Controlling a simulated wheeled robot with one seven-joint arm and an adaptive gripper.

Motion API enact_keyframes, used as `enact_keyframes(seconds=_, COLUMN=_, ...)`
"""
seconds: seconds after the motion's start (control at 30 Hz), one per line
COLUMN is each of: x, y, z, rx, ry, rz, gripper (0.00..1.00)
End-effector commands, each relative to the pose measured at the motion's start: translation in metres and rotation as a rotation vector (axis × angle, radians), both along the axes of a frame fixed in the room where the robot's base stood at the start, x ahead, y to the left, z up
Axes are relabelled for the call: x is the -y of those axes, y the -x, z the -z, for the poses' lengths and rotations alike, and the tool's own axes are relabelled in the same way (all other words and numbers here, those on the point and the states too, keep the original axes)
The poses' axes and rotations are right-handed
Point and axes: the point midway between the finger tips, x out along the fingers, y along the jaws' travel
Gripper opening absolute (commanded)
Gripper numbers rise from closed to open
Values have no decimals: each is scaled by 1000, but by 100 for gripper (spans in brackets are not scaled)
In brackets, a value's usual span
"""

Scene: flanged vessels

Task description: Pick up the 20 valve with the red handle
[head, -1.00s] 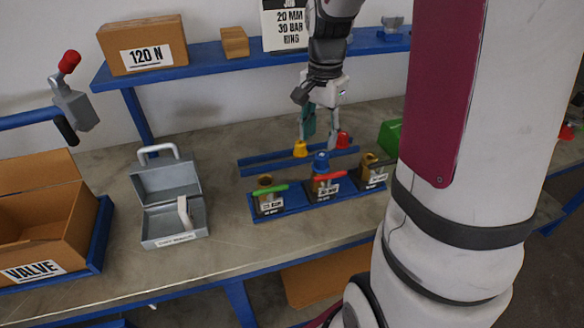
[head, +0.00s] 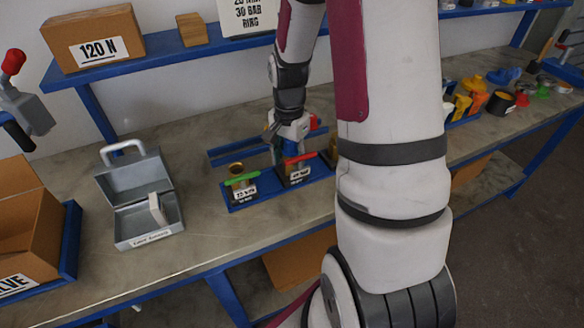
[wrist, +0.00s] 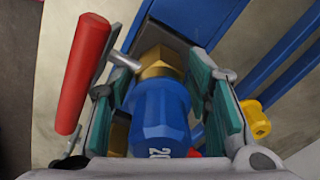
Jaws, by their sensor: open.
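The valve with the red handle has a blue cap marked 20 and a brass body; it fills the middle of the wrist view (wrist: 160,115). Its red handle (wrist: 84,75) sticks out at the left there. In the head view the red handle (head: 300,158) shows at the middle station of the blue rack (head: 237,206). My gripper (wrist: 172,65) is open, with one teal-padded finger on each side of the blue cap. I cannot tell whether the pads touch it. In the head view my gripper (head: 288,148) is directly above the valve and hides its top.
A green-handled valve (head: 241,181) stands to the left in the same rack. A third station is mostly hidden behind my arm. A yellow part (wrist: 255,120) lies right of the fingers. An open grey toolbox (head: 140,198) and a cardboard box (head: 30,230) stand further left.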

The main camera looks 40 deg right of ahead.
Motion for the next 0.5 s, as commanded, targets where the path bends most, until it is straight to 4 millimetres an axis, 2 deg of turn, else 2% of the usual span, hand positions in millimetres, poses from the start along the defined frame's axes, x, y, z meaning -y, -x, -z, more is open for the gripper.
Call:
enact_keyframes(seconds=0.27, x=0, y=0, z=5, rx=0, ry=0, rz=0, gripper=45)
enact_keyframes(seconds=0.3, x=0, y=0, z=5, rx=0, ry=0, rz=0, gripper=40)
enact_keyframes(seconds=0.47, x=0, y=0, z=5, rx=0, ry=0, rz=0, gripper=4)
enact_keyframes(seconds=0.5, x=0, y=0, z=4, rx=0, ry=0, rz=0, gripper=0)
